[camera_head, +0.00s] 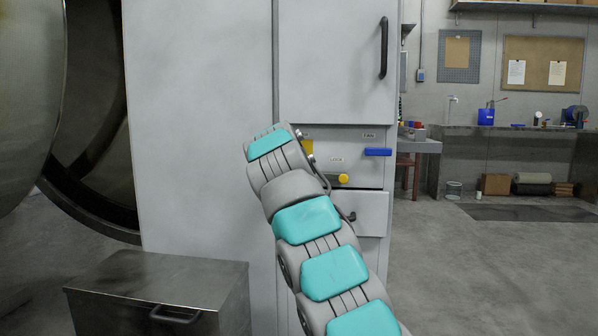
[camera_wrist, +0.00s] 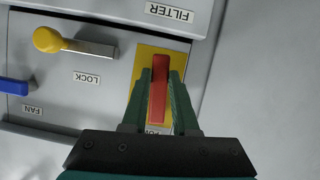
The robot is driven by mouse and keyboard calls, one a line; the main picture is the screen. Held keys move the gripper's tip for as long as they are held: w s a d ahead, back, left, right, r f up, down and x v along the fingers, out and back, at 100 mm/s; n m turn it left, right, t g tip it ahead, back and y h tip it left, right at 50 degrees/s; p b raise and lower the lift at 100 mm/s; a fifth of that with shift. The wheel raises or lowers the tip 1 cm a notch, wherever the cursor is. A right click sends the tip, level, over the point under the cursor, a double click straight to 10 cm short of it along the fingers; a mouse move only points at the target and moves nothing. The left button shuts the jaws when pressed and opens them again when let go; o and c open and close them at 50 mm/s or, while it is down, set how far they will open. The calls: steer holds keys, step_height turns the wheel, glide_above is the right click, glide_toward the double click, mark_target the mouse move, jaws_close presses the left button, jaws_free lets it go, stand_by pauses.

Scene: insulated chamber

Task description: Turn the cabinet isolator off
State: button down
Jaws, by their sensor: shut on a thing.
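The isolator is a red handle (camera_wrist: 159,88) on a yellow plate (camera_wrist: 142,62) on the grey cabinet front, in the wrist view. My gripper (camera_wrist: 160,80) has its green fingers on both sides of the red handle and is shut on it. The handle lies along the fingers, upright in that picture. A label under it is mostly hidden by my gripper. In the head view only a sliver of the yellow plate (camera_head: 307,146) shows past my arm. The red handle and my fingers are hidden there.
Beside the isolator are a yellow-knobbed LOCK lever (camera_wrist: 85,46) and a blue FAN handle (camera_wrist: 14,86). A FILTER label (camera_wrist: 169,12) marks the neighbouring panel. A metal box (camera_head: 160,285) and open floor lie around the cabinet.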

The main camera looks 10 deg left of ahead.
steer(key=shift+a+f+m+y, duration=0.1)
steer(key=shift+a+m+y, duration=0.2)
steer(key=shift+m+y, duration=0.1)
stand_by(0.4)
steer(key=c, duration=0.7)
jaws_free()
steer(key=shift+b, duration=0.3)
steer(key=shift+b+v, duration=0.75)
steer(key=shift+v, duration=3.15)
